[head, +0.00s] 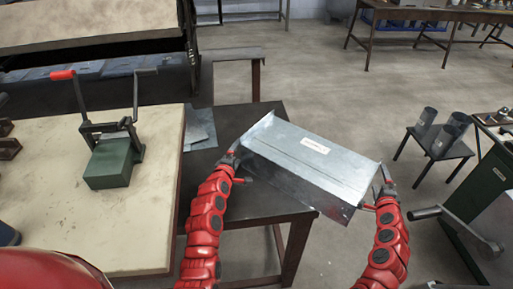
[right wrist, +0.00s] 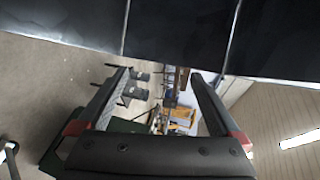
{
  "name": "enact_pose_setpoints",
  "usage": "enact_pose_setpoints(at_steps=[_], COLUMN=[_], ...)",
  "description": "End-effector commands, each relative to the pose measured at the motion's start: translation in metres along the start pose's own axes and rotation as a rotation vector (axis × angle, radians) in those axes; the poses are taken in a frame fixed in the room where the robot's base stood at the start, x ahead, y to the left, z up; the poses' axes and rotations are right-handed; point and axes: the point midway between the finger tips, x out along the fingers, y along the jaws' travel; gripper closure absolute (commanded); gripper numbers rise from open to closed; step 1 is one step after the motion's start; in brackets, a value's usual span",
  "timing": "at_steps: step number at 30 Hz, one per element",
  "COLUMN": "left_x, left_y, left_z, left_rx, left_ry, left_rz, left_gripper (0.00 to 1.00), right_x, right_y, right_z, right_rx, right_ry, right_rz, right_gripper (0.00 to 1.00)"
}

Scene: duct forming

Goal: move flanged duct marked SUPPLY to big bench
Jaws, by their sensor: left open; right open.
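The flanged duct (head: 300,162) is a grey sheet-metal box with flanged ends and a small white label (head: 315,145), whose print is too small to read. It lies at an angle over the dark small table (head: 240,119) and juts past its right edge; I cannot tell if it rests on it. My left gripper (head: 234,160) is open at the duct's left end. My right gripper (head: 384,188) is open at its right end. In the right wrist view the right gripper's open fingers (right wrist: 160,78) have a dark panel, apparently the duct (right wrist: 175,30), across the top.
A long brown bench (head: 440,14) stands at the back right. A pale-topped bench (head: 60,200) with a green lever tool (head: 112,163) is at left. A small stand (head: 440,145) with two tubes and a green machine (head: 490,195) are at right. Floor beyond the duct is clear.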

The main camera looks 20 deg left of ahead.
Motion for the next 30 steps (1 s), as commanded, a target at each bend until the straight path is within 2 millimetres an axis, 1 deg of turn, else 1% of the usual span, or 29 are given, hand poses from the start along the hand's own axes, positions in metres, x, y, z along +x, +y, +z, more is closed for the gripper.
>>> enact_pose_setpoints(at_steps=[5,8,18,21,26,30], left_x=[-0.005,-0.015,-0.060,-0.070,-0.079,-0.080], left_y=[-0.002,-0.001,-0.001,-0.001,0.000,0.000], left_z=[-0.001,-0.001,0.000,0.000,0.000,0.000], left_rx=[0.001,0.002,0.000,0.000,0.000,0.001], left_ry=[0.002,0.003,0.002,0.001,0.001,0.001], left_rz=[-0.002,0.000,0.000,-0.001,0.001,0.000], left_gripper=[0.00,0.00,0.00,0.00,0.00,0.00], right_x=[0.000,0.000,0.000,0.000,-0.001,-0.007], right_y=[0.000,0.000,0.000,0.000,0.000,0.000], right_z=[-0.001,-0.001,-0.001,-0.001,-0.001,-0.001], right_rx=[-0.001,-0.001,-0.001,-0.001,-0.001,0.000], right_ry=[0.001,0.002,0.003,0.003,0.003,0.003], right_rz=[0.000,-0.001,-0.001,-0.001,-0.001,-0.002], right_gripper=[0.00,0.00,0.00,0.00,0.00,0.00])
